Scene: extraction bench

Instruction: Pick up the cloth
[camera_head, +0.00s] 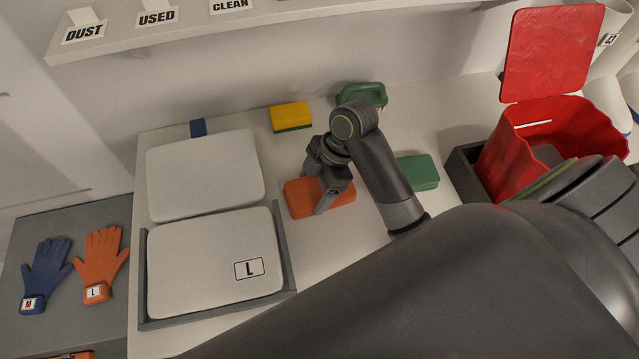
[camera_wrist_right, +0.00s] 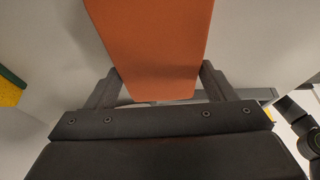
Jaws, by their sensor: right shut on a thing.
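The orange cloth (camera_head: 303,203), a flat folded block, is on the white bench in the middle of the head view. My right gripper (camera_head: 325,192) comes down over it from above and is shut on it, hiding part of its top. In the right wrist view the orange cloth (camera_wrist_right: 155,45) sits between the two fingers of the right gripper (camera_wrist_right: 160,85). I cannot tell whether the cloth is clear of the bench. My left gripper is not in view.
A green block (camera_head: 418,172) lies right of the cloth; a yellow-and-green sponge (camera_head: 290,116) and a green object (camera_head: 362,94) lie behind. White pads (camera_head: 205,172) are at left. Gloves (camera_head: 100,262) lie further left. A red-lined bin (camera_head: 505,150) stands open at right.

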